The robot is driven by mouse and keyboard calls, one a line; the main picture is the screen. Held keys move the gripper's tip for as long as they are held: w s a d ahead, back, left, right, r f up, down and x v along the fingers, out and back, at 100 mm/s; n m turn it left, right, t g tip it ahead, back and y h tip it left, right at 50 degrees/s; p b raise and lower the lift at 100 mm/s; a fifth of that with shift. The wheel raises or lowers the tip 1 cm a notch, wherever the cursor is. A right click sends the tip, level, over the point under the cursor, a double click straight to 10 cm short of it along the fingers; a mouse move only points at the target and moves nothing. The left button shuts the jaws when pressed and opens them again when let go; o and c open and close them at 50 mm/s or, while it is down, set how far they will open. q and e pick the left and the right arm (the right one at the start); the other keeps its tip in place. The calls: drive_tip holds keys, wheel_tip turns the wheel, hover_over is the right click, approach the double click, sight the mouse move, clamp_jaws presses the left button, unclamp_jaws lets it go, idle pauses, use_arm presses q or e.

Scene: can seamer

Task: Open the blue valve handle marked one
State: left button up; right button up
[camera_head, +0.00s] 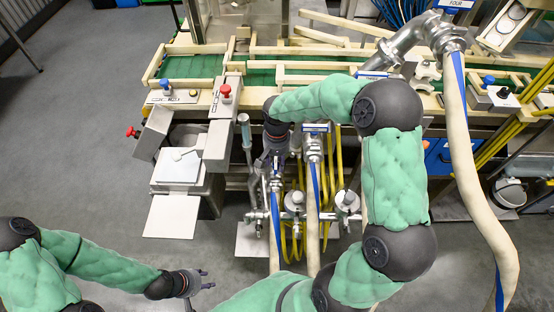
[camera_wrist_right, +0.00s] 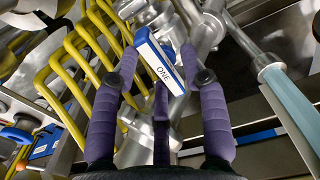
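The blue valve handle with a white plate reading ONE (camera_wrist_right: 163,68) shows in the right wrist view, slanted on a silver pipe fitting. My right gripper (camera_wrist_right: 157,58) has its purple fingers spread around it, one to each side and a third below the middle. The fingers look apart from the handle; contact cannot be made out. In the head view my right gripper (camera_head: 275,160) points down over the left hose's fitting and hides the handle. My left gripper (camera_head: 200,283) is open and empty over the floor at the lower left, far from the valves.
A similar handle (camera_head: 316,127) stands just right of my right gripper, and one marked FOUR (camera_head: 455,4) is at the top right. Yellow pipes (camera_wrist_right: 75,75) run close beside the fingers. A grey-blue rod (camera_wrist_right: 290,100) stands to the right. The floor at left is free.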

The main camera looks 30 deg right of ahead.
wheel_tip(320, 180, up, 12)
idle(0.7)
drive_tip(key=shift+s+f, duration=0.1)
idle(0.4)
